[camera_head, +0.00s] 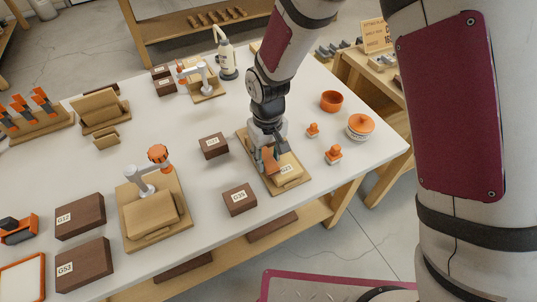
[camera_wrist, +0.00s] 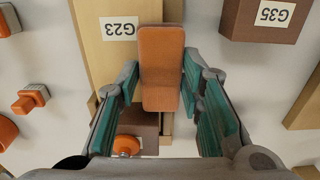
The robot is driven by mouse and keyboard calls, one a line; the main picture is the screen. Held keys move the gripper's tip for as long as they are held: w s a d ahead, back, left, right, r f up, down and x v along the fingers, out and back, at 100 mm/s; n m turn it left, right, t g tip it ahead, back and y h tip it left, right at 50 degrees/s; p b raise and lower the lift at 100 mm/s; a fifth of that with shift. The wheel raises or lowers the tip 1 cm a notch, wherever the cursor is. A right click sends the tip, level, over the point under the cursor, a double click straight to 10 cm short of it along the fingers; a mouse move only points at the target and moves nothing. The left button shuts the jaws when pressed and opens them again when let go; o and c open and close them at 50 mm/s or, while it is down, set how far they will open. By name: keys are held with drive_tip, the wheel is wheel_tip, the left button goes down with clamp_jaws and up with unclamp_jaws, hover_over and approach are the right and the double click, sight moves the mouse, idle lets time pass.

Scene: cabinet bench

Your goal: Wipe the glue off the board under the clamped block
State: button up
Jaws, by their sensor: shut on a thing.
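My gripper (camera_head: 268,158) is low over a wooden board (camera_head: 299,185) at the right of the white bench. Its teal-lined fingers (camera_wrist: 162,88) are shut on an orange-brown pad (camera_wrist: 162,70), also seen in the head view (camera_head: 269,162). A pale wooden block (camera_wrist: 116,60) labelled G23 lies on this board beside the pad; it shows in the head view too (camera_head: 290,170). Beyond the pad, a dark brown piece (camera_wrist: 141,124) and an orange knob (camera_wrist: 127,145) show between the fingers. I cannot tell whether the pad touches the board. I cannot make out any glue.
A dark block labelled G35 (camera_head: 240,199) and another dark block (camera_head: 213,146) stand left of the board. Orange-topped pieces (camera_head: 334,153) and an orange bowl (camera_head: 331,101) stand right. Another board (camera_head: 180,185) has a clamp (camera_head: 145,187). The bench's middle left is clear.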

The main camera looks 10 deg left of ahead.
drive_tip(key=shift+r, duration=0.1)
drive_tip(key=shift+r+p, duration=1.5)
drive_tip(key=shift+r, duration=1.4)
